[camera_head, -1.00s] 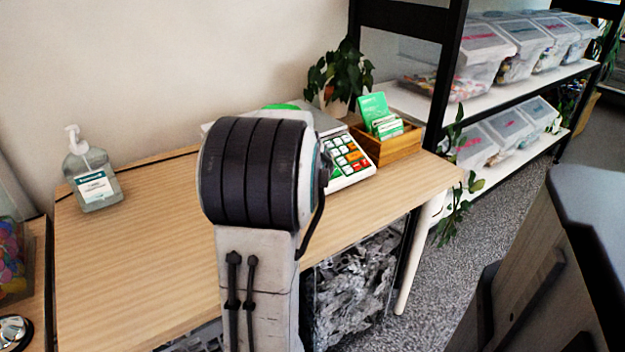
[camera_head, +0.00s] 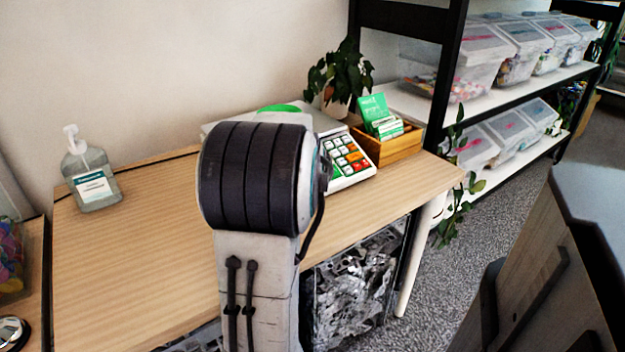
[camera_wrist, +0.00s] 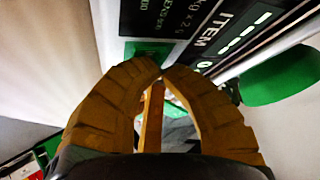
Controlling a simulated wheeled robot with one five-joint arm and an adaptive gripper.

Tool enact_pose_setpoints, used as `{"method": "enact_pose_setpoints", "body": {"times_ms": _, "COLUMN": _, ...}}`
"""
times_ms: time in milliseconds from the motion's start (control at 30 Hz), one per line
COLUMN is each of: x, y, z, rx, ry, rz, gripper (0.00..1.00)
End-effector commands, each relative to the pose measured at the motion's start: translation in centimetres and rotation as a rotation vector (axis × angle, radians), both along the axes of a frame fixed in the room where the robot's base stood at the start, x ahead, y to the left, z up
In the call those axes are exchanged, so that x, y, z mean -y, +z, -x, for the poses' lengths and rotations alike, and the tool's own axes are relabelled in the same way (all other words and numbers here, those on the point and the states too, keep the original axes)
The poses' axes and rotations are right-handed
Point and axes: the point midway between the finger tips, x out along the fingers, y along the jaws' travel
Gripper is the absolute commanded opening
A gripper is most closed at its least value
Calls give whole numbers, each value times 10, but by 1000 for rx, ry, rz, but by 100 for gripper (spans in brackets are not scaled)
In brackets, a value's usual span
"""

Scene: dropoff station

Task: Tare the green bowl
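The green bowl (camera_head: 282,107) shows as a green strip on the scale behind my arm in the head view. In the wrist view a rounded green shape, seemingly the bowl (camera_wrist: 285,77), lies at the right. The scale has a keypad (camera_head: 346,156) with red, green and white keys, partly hidden by my arm. The wrist view shows its dark display panel (camera_wrist: 215,32) with white text, just beyond my fingertips. My gripper (camera_wrist: 161,72) is shut and empty, its two orange-brown fingertips together. It is hidden behind my arm in the head view.
A wooden box with green cards (camera_head: 385,142) stands right of the scale, with a potted plant (camera_head: 338,75) behind. A sanitizer bottle (camera_head: 90,172) stands at the left of the wooden table (camera_head: 130,260). The table's left part is clear. Shelves with bins (camera_head: 480,55) stand at the right.

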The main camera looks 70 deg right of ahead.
Motion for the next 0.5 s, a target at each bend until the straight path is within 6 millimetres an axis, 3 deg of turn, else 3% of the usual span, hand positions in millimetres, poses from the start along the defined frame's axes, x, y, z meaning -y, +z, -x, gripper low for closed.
{"method": "enact_pose_setpoints", "body": {"times_ms": 500, "x": -3, "y": 9, "z": 3, "rx": -2, "ry": -2, "rz": 0, "gripper": 0}}
